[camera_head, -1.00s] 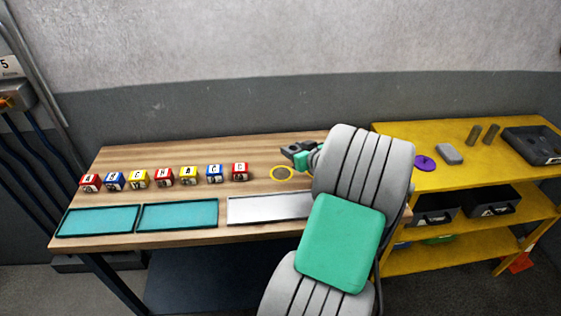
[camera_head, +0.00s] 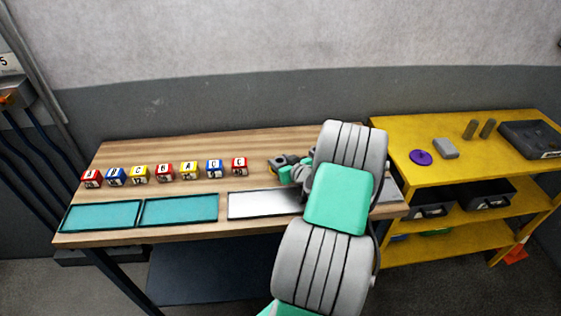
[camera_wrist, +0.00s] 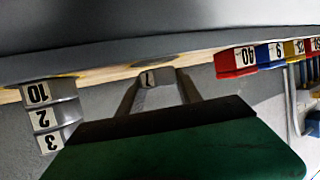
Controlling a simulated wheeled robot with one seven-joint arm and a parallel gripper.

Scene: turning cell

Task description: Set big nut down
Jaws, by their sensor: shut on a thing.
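The big nut (camera_wrist: 150,78), a grey piece with a dark mark on a pale label, is between the fingers of my gripper (camera_wrist: 160,85) in the wrist view. My gripper is shut on it. The wrist picture is upside down, with the wooden bench top above. The nut is close to the wood, beside a ring mark (camera_wrist: 160,60); I cannot tell whether it touches. In the head view my gripper (camera_head: 277,162) is low over the bench (camera_head: 160,152), right of the lettered blocks, and largely covers a yellow ring. The nut is not clear there.
A stack of grey pieces (camera_wrist: 50,118) labelled 10, 2 and 3 stands beside the nut. A row of lettered blocks (camera_head: 165,172) lies left of my gripper. Teal trays (camera_head: 178,210) and a pale tray (camera_head: 262,205) line the front. A yellow shelf (camera_head: 405,138) stands right.

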